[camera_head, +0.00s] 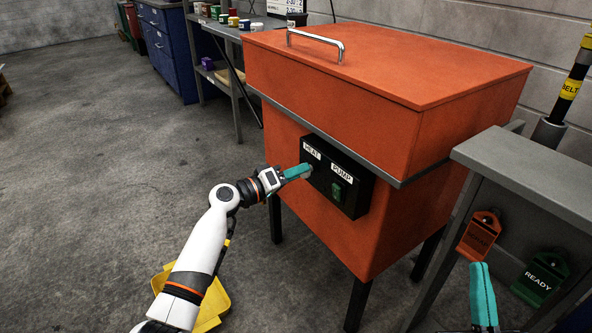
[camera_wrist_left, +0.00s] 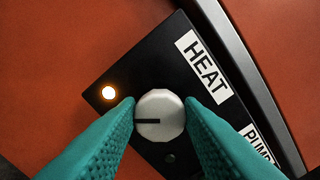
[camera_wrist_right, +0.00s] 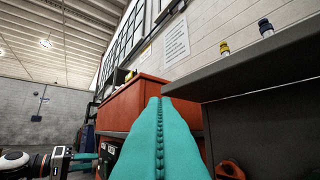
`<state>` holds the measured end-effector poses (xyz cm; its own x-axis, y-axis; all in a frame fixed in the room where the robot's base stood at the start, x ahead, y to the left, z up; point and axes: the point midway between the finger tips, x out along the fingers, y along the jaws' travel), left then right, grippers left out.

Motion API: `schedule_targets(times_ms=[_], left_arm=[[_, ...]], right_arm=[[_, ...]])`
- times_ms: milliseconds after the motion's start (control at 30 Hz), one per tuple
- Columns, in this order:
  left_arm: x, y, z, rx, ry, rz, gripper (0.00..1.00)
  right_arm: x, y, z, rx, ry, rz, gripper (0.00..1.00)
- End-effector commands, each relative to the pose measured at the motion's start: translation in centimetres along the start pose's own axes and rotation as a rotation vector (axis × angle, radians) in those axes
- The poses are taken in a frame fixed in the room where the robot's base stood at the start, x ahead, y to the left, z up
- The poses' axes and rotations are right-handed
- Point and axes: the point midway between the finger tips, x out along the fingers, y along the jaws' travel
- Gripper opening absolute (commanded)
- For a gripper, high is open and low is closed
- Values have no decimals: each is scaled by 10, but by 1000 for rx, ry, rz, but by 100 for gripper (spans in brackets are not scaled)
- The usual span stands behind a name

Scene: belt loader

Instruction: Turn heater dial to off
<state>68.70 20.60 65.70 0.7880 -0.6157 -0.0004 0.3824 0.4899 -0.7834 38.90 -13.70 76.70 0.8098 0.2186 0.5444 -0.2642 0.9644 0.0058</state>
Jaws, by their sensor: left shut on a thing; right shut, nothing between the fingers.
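The heater dial (camera_wrist_left: 159,116) is a round pale knob with a dark pointer line, on a black panel (camera_wrist_left: 150,68) below the HEAT label (camera_wrist_left: 206,68). In the left wrist view its pointer line points left. A lamp (camera_wrist_left: 109,93) beside it glows warm yellow. My left gripper (camera_wrist_left: 159,112) is shut on the dial, with one teal finger on each side; in the head view the fingers (camera_head: 306,171) hide the dial. My right gripper (camera_head: 482,270) is shut and empty at the lower right, away from the panel; its closed fingers also show in the right wrist view (camera_wrist_right: 160,115).
The panel sits on an orange cabinet (camera_head: 440,115) with a lid handle. A green PUMP switch (camera_head: 338,191) is close beside the dial. A yellow bin (camera_head: 213,302) lies on the floor.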

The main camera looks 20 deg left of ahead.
Motion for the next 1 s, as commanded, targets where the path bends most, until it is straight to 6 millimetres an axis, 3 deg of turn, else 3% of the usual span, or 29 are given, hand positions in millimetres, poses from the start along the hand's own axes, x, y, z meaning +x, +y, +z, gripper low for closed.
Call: schedule_targets(times_ms=[267,600,1000], left_arm=[[0,0,2,-265,-2,2,11],[-1,2,1,-529,-2,2,11],[0,3,0,-674,-3,2,11]], right_arm=[[-7,-7,-42,-12,312,-16,0],[-41,-16,-90,-21,690,-38,0],[-72,-21,-111,-23,915,-52,0]])
